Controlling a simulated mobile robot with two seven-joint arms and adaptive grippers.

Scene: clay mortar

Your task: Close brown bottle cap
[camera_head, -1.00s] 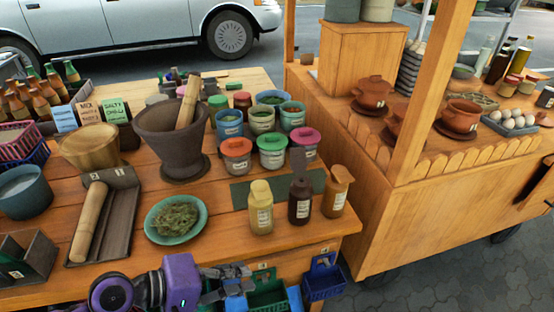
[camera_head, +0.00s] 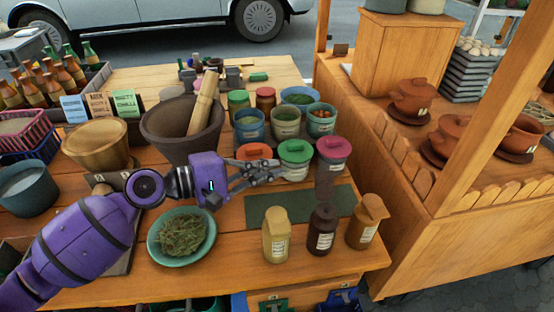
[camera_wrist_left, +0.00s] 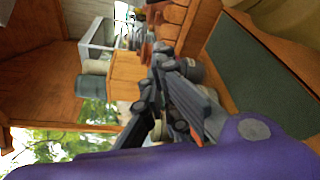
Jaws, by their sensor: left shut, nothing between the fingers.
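A dark brown bottle (camera_head: 322,242) with a pale label stands upright near the table's front right edge. A dark flap, seemingly its cap, sticks up above its neck. A yellowish bottle (camera_head: 276,243) stands to its left. A lighter brown bottle (camera_head: 364,230) stands to its right, its top slanted. My left gripper (camera_head: 280,172) is above the table, left of and behind the bottles, beside the lidded jars. It is shut and empty, apart from the bottles. The left wrist view shows its dark fingers (camera_wrist_left: 172,95), with no bottle clearly identifiable. My right gripper is not in view.
A green mat (camera_head: 300,212) lies behind the bottles. Jars with an orange, a green (camera_head: 296,152) and a pink lid stand close to my left gripper. A bowl of herbs (camera_head: 182,236) is below my left wrist; a mortar (camera_head: 180,130) stands behind it.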

